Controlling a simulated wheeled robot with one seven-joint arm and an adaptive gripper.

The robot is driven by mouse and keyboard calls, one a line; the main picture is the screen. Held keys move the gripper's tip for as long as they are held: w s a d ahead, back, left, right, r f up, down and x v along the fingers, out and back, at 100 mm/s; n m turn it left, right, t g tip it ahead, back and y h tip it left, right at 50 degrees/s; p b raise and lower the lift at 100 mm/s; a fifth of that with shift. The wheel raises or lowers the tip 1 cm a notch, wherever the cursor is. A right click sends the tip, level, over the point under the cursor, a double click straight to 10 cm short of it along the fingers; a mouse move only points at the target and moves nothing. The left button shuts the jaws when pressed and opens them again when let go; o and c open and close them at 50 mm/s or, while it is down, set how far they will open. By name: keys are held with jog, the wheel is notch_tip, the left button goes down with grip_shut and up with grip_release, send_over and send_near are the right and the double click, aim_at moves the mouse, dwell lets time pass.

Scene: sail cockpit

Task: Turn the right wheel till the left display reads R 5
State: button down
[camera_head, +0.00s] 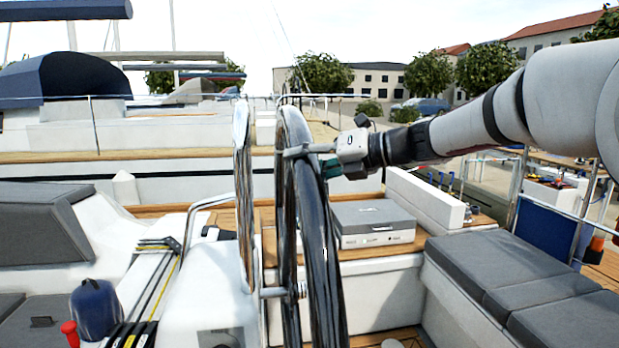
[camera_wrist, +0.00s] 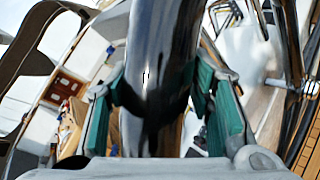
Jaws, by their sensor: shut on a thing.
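The right wheel (camera_head: 322,262) stands nearly edge-on in the middle of the head view, with a glossy dark rim. My gripper (camera_head: 312,158) reaches in from the right and is shut on the upper part of the rim. In the wrist view the rim (camera_wrist: 158,60) runs between the green finger pads, one on each side. No display can be read in either view, so the left display's reading cannot be told.
Grey cushions (camera_head: 500,270) lie at the right. A blue winch-like drum (camera_head: 96,308) stands at the lower left.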

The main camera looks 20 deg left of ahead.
jog(key=shift+s+a+r, duration=0.2)
jog(key=shift+a+r, duration=0.05)
jog(key=shift+a, duration=0.05)
jog(key=c, duration=0.9)
grip_release()
jog(key=shift+w+d, duration=0.1)
jog(key=shift+d, duration=0.05)
jog(key=shift+d, duration=0.35)
jog(key=v, duration=1.1)
jog(key=shift+d, duration=0.1)
